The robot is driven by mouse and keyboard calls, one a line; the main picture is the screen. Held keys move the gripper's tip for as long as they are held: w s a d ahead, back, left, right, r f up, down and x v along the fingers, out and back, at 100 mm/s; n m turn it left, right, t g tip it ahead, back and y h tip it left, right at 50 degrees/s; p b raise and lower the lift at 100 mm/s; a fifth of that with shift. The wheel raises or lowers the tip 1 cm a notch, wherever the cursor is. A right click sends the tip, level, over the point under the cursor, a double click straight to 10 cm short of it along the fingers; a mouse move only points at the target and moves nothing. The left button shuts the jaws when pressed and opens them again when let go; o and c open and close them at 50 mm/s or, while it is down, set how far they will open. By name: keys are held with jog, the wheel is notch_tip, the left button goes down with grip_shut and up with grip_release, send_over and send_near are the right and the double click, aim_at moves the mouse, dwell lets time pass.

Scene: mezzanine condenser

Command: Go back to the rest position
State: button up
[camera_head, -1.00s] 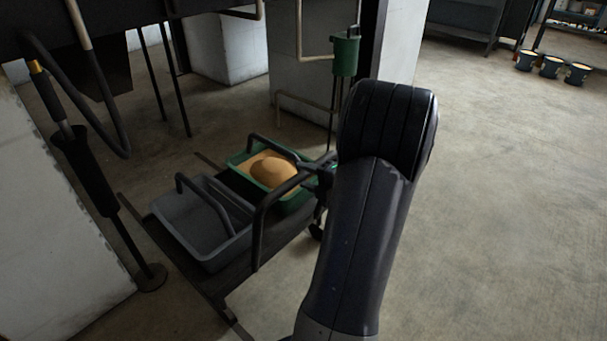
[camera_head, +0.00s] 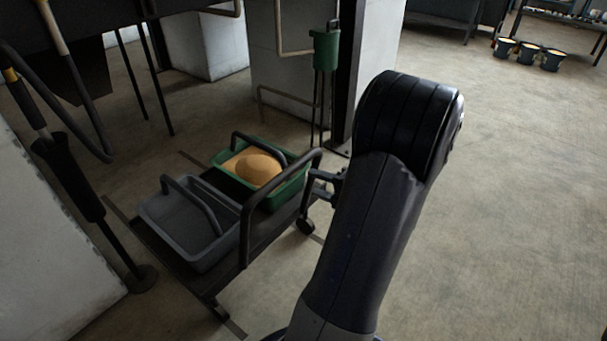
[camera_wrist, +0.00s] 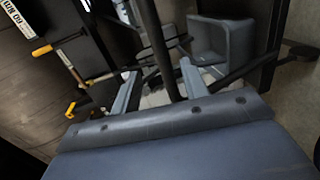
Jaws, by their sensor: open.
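My gripper shows in the wrist view (camera_wrist: 160,86) with its two grey fingers spread apart. A dark upright bar runs through the gap between them in that picture; I cannot tell how far it is from the fingers. In the head view my gripper (camera_head: 328,184) is partly hidden behind my arm, close to the right side of a low cart's dark push handle (camera_head: 247,232). Nothing is clamped in the fingers.
The cart carries a grey tub (camera_head: 165,212) and a green tub (camera_head: 284,190) holding an orange-tan mound. A green canister (camera_head: 326,50) stands by a white pillar. Several dark pots (camera_head: 527,56) sit far right.

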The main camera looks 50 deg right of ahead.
aim_at(291, 174)
jog(key=w+b, duration=0.1)
jog(key=w, duration=0.2)
jog(key=w+f+b, duration=0.1)
jog(key=w, duration=0.3)
jog(key=w+f+b, duration=0.1)
jog(key=w, duration=0.2)
jog(key=shift+w+a, duration=0.2)
jog(key=shift+w, duration=0.55)
jog(key=shift+s, duration=0.1)
jog(key=s+r+p, duration=0.2)
jog(key=s+p, duration=0.1)
jog(key=s, duration=0.8)
jog(key=w+f+b, duration=0.2)
jog(key=w, duration=1.1)
jog(key=shift+w+b, duration=0.15)
jog(key=shift+b, duration=0.25)
